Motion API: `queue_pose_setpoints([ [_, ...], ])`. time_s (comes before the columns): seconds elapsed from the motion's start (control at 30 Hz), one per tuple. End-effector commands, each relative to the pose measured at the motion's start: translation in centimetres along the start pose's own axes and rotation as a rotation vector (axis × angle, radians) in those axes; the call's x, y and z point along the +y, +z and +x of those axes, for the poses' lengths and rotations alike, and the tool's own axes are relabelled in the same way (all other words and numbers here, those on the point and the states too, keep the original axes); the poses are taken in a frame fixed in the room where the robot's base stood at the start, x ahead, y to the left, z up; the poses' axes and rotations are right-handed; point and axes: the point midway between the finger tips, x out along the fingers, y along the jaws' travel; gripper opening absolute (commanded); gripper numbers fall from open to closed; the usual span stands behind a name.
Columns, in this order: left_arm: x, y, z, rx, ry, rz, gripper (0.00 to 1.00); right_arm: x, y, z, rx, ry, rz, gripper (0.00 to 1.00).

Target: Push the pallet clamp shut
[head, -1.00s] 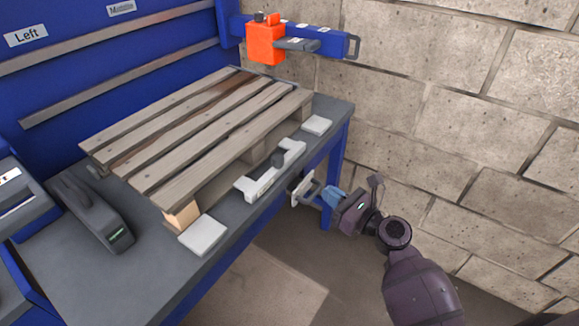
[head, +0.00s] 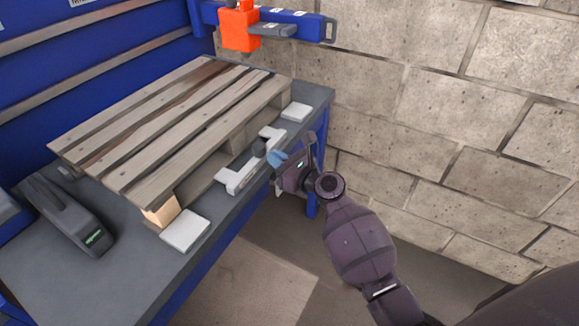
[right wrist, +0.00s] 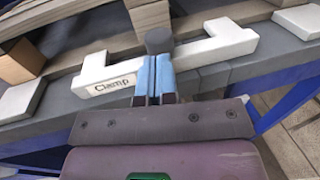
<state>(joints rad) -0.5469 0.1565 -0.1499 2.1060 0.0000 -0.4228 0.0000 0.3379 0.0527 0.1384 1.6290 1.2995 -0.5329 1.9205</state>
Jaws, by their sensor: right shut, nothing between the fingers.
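The pallet clamp is a white bracket (head: 236,178) with a dark round knob (head: 259,148), on the bench edge in front of the wooden pallet (head: 160,120). In the right wrist view the clamp (right wrist: 110,80) bears the word "Clamp", and its knob (right wrist: 159,41) stands straight ahead of my fingers. My right gripper (head: 277,159) is shut and empty, its blue fingertips (right wrist: 154,78) at the knob's near side; I cannot tell whether they touch it. The fingertips hide part of the clamp's middle. My left gripper is not in view.
White pads (head: 186,231) lie on the grey bench (head: 110,275) beside the pallet's corners. A dark handled tool (head: 65,212) lies at the left. An orange block (head: 240,28) sits on a blue rail (head: 300,27) at the back. A block wall (head: 440,130) stands at the right.

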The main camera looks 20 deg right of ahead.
Motion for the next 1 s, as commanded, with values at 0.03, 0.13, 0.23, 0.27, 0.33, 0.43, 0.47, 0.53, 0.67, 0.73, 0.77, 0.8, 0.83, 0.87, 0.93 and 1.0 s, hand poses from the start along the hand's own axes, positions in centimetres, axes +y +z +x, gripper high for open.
queue_pose_setpoints([
  [0.03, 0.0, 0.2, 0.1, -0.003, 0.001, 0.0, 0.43, 0.0, -0.1, 0.6, 0.001, 0.0, 0.001, 0.0],
  [0.13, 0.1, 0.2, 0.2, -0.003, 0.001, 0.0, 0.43, 0.0, -0.2, 1.3, 0.002, -0.001, 0.0, 0.0],
  [0.23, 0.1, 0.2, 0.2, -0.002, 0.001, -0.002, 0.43, 0.0, -0.1, 1.8, 0.0, 0.0, -0.001, 0.0],
  [0.27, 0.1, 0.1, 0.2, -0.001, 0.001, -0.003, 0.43, 0.0, 0.0, 1.8, 0.0, 0.0, -0.001, 0.0],
  [0.33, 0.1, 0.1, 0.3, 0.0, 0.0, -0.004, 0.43, 0.0, 0.0, 1.9, 0.0, 0.0, -0.001, 0.0],
  [0.43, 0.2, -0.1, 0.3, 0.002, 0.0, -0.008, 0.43, 0.0, 0.0, 1.9, 0.0, -0.001, -0.001, 0.0],
  [0.47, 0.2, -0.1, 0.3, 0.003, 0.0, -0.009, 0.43, 0.0, 0.0, 1.9, 0.0, -0.001, -0.001, 0.0],
  [0.53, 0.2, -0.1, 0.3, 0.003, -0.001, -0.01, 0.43, 0.0, 0.0, 1.9, 0.0, -0.001, -0.001, 0.0],
  [0.67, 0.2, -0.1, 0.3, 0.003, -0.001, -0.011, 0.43, 0.1, 0.0, 2.2, -0.001, 0.0, 0.0, 0.0],
  [0.73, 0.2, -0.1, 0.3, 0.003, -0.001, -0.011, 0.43, 0.2, 0.0, 3.1, -0.001, 0.0, 0.001, 0.0],
  [0.77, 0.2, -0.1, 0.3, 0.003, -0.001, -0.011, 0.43, 0.3, 0.1, 3.6, -0.002, 0.001, 0.001, 0.0],
  [0.8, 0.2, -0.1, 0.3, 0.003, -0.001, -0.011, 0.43, 0.4, 0.0, 4.2, -0.001, 0.001, 0.001, 0.0],
  [0.83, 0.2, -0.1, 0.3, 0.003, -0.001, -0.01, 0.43, 0.5, 0.1, 4.6, -0.002, 0.0, 0.0, 0.0],
  [0.87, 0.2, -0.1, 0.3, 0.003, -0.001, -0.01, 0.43, 0.5, 0.1, 5.0, -0.002, 0.0, 0.0, 0.0],
  [0.93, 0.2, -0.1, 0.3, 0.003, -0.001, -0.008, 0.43, 0.7, 0.1, 5.8, -0.002, -0.001, 0.0, 0.0],
  [1.0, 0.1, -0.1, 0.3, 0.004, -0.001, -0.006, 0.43, 0.8, 0.1, 6.3, -0.001, -0.001, 0.0, 0.0],
])
